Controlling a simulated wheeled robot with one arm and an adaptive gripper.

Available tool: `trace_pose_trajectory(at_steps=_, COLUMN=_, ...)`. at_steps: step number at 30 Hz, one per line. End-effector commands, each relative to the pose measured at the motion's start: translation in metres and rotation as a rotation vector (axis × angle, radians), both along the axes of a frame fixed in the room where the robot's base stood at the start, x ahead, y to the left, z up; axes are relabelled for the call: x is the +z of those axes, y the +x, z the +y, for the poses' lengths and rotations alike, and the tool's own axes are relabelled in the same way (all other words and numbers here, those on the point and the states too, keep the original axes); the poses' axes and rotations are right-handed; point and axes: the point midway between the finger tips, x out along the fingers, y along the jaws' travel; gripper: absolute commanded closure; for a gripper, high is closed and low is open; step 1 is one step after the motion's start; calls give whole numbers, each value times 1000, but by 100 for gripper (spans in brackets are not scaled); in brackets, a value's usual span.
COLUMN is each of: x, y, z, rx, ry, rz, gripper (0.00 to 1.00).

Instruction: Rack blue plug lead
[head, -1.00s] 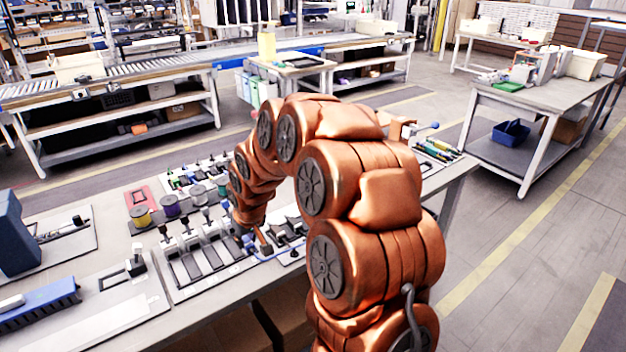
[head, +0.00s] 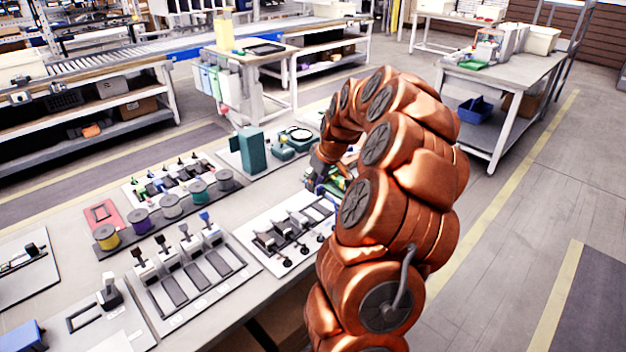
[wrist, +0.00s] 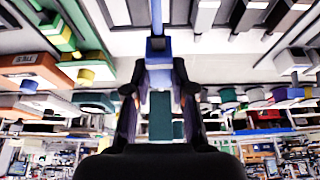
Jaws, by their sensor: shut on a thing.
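My gripper (wrist: 158,95) is shut on a blue plug lead (wrist: 157,46), which stands out from between the fingertips in the wrist view. In the head view my gripper (head: 318,180) is at the far right part of the bench, partly hidden by my arm. A bit of blue shows at the fingers there. A green rack-like piece with yellow parts (wrist: 62,32) is at the upper left of the wrist view, apart from the plug. I cannot tell which rack slot belongs to the blue lead.
A dark green block (head: 251,152) stands near my gripper. The aisle floor to the right is clear.

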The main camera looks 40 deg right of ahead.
Motion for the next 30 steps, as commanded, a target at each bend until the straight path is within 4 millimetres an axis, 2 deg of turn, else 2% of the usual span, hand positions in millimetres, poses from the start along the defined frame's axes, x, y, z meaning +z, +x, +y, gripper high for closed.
trace_pose_trajectory(at_steps=8, x=-23, y=0, z=1, rx=-1, ry=3, rz=3, gripper=100)
trace_pose_trajectory(at_steps=18, x=-64, y=-1, z=-1, rx=-4, ry=1, rz=0, gripper=100)
trace_pose_trajectory(at_steps=24, x=-73, y=-1, z=-1, rx=-4, ry=-1, rz=0, gripper=100)
trace_pose_trajectory(at_steps=30, x=-72, y=0, z=-1, rx=-4, ry=-1, rz=0, gripper=100)
